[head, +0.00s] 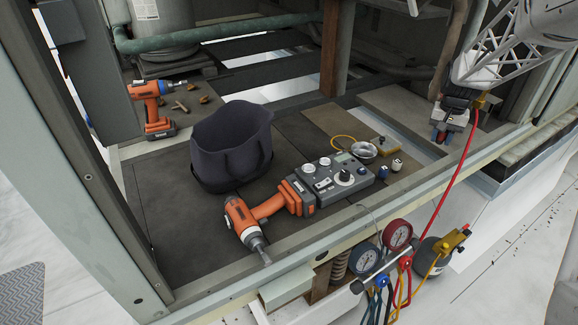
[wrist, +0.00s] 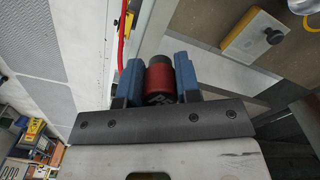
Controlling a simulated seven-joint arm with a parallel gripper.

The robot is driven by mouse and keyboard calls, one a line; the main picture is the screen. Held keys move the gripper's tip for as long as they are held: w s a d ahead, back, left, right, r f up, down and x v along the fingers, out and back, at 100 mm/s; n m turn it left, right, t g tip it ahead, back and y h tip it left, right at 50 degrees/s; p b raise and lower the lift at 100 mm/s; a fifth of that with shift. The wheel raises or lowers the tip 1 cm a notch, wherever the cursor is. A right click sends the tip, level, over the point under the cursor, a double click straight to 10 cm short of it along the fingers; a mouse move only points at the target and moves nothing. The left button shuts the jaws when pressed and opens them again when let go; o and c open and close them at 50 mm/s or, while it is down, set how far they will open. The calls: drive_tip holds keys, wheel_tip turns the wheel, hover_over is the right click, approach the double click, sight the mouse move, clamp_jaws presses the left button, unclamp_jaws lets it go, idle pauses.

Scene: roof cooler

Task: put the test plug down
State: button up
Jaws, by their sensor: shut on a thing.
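The test plug appears to be the short red cylinder with a dark end (wrist: 160,84) in the wrist view. My gripper (wrist: 159,74) is shut on it, with one blue finger on each side. In the head view my gripper (head: 441,134) is at the right, over the frame's right side. Only a small bit of red shows between its fingers there. Whether the plug touches anything below cannot be told.
An orange drill (head: 265,208) and dark bag (head: 232,145) lie farther left. A red hose (head: 455,182) hangs close by.

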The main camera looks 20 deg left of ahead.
drive_tip(key=a+f+n, duration=0.2)
drive_tip(key=a, duration=0.6)
wheel_tip(320, 180, up, 8)
drive_tip(key=n, duration=0.3)
hover_over(290, 168)
drive_tip(key=shift+s, duration=0.1)
wheel_tip(290, 168, down, 14)
drive_tip(key=shift+f, duration=0.1)
drive_tip(key=shift+f, duration=1.9)
drive_tip(key=shift+f, duration=0.1)
